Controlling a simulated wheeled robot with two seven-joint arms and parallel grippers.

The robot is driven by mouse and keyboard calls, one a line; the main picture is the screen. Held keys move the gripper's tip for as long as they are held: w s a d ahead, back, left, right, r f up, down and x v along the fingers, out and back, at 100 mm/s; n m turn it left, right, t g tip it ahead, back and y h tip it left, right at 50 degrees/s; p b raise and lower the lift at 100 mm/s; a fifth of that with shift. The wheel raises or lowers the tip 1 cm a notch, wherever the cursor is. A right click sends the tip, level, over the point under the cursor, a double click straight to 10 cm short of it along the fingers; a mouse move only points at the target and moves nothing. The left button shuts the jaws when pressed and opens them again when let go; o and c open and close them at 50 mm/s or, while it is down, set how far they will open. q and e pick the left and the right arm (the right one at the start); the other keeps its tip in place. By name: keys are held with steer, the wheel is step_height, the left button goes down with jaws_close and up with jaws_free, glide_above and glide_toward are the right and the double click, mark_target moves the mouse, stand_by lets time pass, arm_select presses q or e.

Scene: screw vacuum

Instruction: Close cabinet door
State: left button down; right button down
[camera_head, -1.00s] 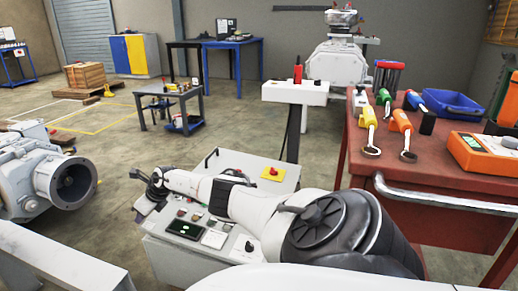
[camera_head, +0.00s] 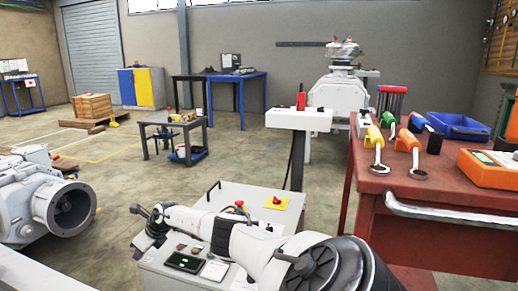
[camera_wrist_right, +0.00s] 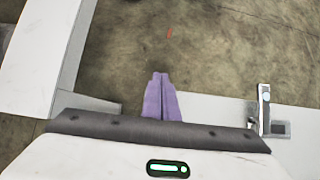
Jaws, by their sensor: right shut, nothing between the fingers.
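A white control cabinet (camera_head: 240,195) with buttons, a small dark screen and a bar handle stands in front of me in the head view. Its front and door are not clearly visible there. My right arm reaches across its top, with my right gripper (camera_head: 148,222) near its left edge; contact cannot be told. In the right wrist view, the purple fingers (camera_wrist_right: 160,82) are together and empty above a white edge. A metal latch-like part (camera_wrist_right: 265,110) sits on a white panel (camera_wrist_right: 215,105) to their right. A blue and yellow cabinet (camera_head: 141,88) stands far back. My left gripper is out of view.
A red workbench (camera_head: 440,190) with tools and a blue bin (camera_head: 458,126) stands at right. A grey pump-like machine (camera_head: 50,205) is at left. A small dark table (camera_head: 170,124) stands behind. Open floor lies between them.

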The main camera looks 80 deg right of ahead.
steer(key=shift+s+f, duration=0.15)
steer(key=shift+f, duration=0.05)
